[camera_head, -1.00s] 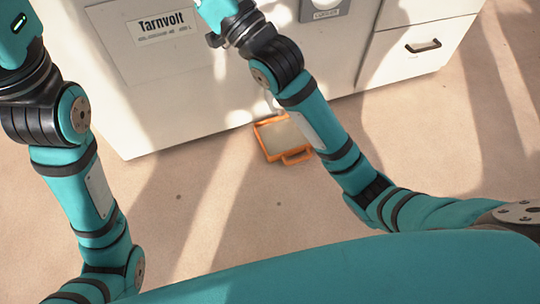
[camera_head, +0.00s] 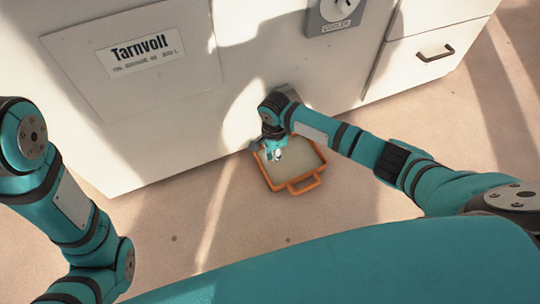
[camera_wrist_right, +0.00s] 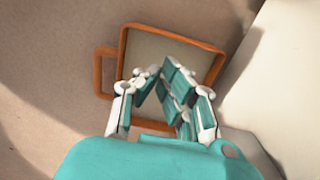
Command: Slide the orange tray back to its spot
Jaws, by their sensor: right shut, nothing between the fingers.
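The orange tray (camera_head: 276,186) lies on the floor against the foot of the white cabinet front. It has an orange rim, a pale inside and a loop handle (camera_head: 304,184) on the side away from the cabinet. My right gripper (camera_head: 277,155) is over the cabinet-side part of the tray. In the right wrist view the gripper (camera_wrist_right: 163,75) is shut and empty, its fingers pointing over the tray (camera_wrist_right: 122,70). The tray's handle (camera_wrist_right: 98,72) shows at the left there, clear of the fingers. I cannot tell whether the fingers touch the tray. My left gripper is out of view.
The white cabinet (camera_head: 200,110) rises behind the tray, with a "Tarnvolt" label (camera_head: 140,48), a grey dial unit (camera_head: 335,14) and a drawer with a dark handle (camera_head: 435,53). The floor (camera_head: 225,220) in front of the tray is clear.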

